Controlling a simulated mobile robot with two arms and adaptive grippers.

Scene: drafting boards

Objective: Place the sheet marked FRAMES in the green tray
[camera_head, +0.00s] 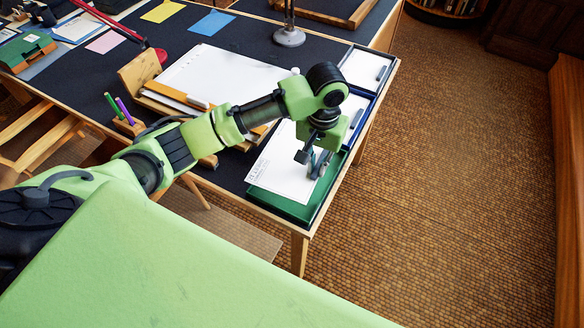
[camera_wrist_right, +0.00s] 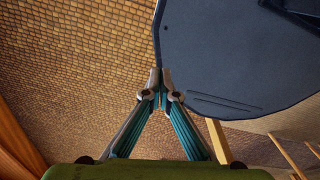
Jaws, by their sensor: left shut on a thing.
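A white sheet (camera_head: 278,168) with small print along its left edge lies over the green tray (camera_head: 282,206) at the table's near right corner. The print is too small to read, so I cannot tell whether it says FRAMES. My left gripper (camera_head: 316,174) is shut on the sheet near its right side, low over the tray. The sheet covers most of the tray floor, and the tray's green front shows beyond it. In the right wrist view my right gripper (camera_wrist_right: 161,76) has its fingertips together with nothing between them, above the brown floor.
A blue tray (camera_head: 372,97) and a dark-rimmed tray (camera_head: 392,64), both holding white sheets, stand behind the green one. A large white sheet (camera_head: 215,75), a pen holder (camera_head: 128,126) and a lamp base (camera_head: 289,37) are on the table. The floor at right is clear.

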